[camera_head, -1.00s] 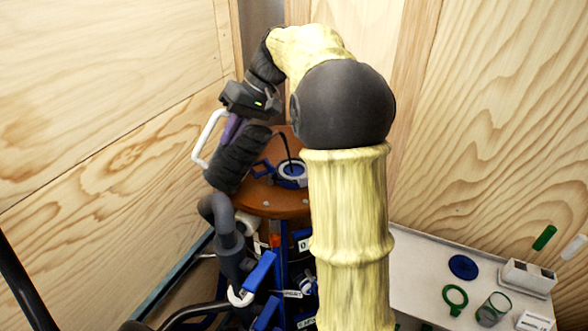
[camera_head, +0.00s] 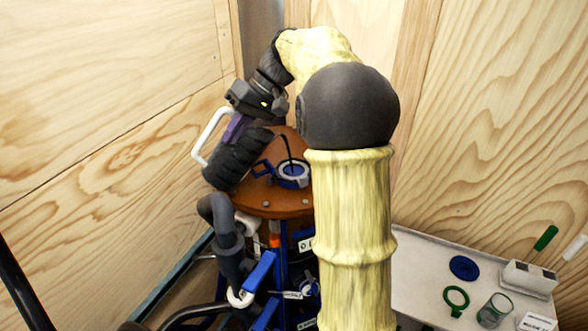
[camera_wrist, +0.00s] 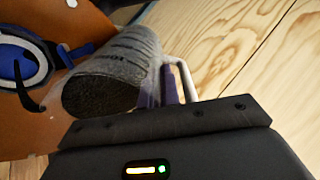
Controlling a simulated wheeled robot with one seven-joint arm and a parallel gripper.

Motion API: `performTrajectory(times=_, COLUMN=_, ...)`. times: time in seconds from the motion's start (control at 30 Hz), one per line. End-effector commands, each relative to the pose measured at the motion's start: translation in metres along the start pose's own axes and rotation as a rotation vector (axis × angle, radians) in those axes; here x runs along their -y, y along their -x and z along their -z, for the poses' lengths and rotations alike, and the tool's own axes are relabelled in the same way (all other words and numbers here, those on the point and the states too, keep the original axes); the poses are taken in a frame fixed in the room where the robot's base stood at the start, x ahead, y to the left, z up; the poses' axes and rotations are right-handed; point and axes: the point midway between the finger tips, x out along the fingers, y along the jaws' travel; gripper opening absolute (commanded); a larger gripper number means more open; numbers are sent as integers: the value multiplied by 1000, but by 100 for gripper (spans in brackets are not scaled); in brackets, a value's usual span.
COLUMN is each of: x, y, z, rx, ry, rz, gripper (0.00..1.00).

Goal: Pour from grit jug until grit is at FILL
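The grit jug (camera_head: 238,160) is a dark ribbed cylinder with a white handle (camera_head: 199,146). It hangs tilted in the air left of the brown tank top (camera_head: 262,196). In the wrist view the jug (camera_wrist: 138,58) looks grey and see-through, with dark, grainy matter at its near end. My gripper (camera_head: 236,127) is shut on the jug, with purple parts between its black body and the jug. A white and blue ring port (camera_head: 292,174) sits on the tank top, right of the jug; it also shows in the wrist view (camera_wrist: 22,62). No FILL mark is readable.
Dark pipes (camera_head: 226,230) and blue valve handles (camera_head: 262,272) stand below and left of the tank. A pale bench (camera_head: 415,268) at right holds a blue disc (camera_head: 464,267), green ring (camera_head: 456,298) and glass (camera_head: 495,308). Plywood walls close in behind and left.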

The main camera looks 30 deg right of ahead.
Motion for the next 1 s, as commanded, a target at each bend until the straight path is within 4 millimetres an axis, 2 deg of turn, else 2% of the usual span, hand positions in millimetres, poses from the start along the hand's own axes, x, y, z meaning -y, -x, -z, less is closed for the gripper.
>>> performTrajectory(times=1.0, x=-3, y=4, z=-1, rx=-27, ry=0, rz=66, gripper=0)
